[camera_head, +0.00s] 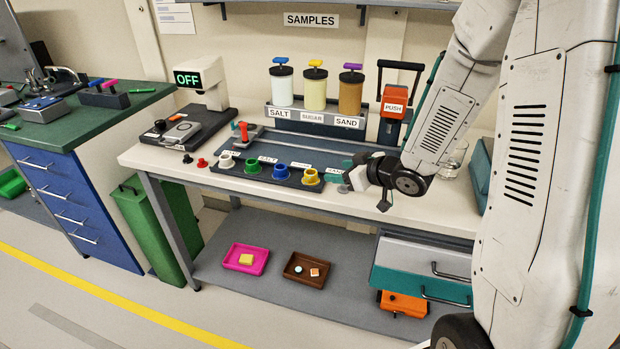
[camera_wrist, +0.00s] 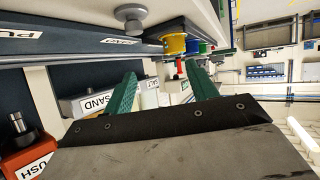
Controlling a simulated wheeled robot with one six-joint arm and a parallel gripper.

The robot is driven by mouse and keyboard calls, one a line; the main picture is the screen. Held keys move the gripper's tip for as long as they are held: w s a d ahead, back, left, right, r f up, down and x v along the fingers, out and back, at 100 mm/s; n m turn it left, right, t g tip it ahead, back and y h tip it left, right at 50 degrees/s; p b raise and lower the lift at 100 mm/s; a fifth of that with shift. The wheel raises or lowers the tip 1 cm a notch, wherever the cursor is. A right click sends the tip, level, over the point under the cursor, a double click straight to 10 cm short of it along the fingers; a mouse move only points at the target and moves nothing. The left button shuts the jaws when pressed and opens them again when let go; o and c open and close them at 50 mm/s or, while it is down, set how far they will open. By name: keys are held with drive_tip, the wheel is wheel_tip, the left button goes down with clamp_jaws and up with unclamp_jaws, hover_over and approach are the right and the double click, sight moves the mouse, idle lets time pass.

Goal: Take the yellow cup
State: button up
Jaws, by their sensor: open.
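The yellow cup (camera_head: 310,177) stands at the right end of a row of cups in a dark rack (camera_head: 270,178) on the white bench. My gripper (camera_head: 335,172) is just to the right of the yellow cup, with its green fingers pointing left toward it. In the wrist view the yellow cup (camera_wrist: 174,44) shows beyond and above the gap between the open fingers (camera_wrist: 160,85). Nothing is between the fingers, and I cannot see them touching the cup.
Blue (camera_head: 280,171), green (camera_head: 252,166) and white (camera_head: 226,160) cups stand left of the yellow one. Salt, sugar and sand dispensers (camera_head: 315,92) stand behind, beside an orange PUSH device (camera_head: 394,102). A glass (camera_head: 452,163) stands right of my gripper.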

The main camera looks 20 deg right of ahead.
sight(307, 173)
drive_tip(key=shift+a+f+y, duration=0.45)
drive_tip(key=shift+a+y, duration=0.2)
drive_tip(key=shift+y, duration=0.05)
drive_tip(key=x, duration=0.7)
drive_tip(key=shift+w+a+r, duration=0.1)
drive_tip(key=shift+w+a, duration=0.1)
drive_tip(key=shift+a, duration=0.2)
drive_tip(key=c, duration=1.1)
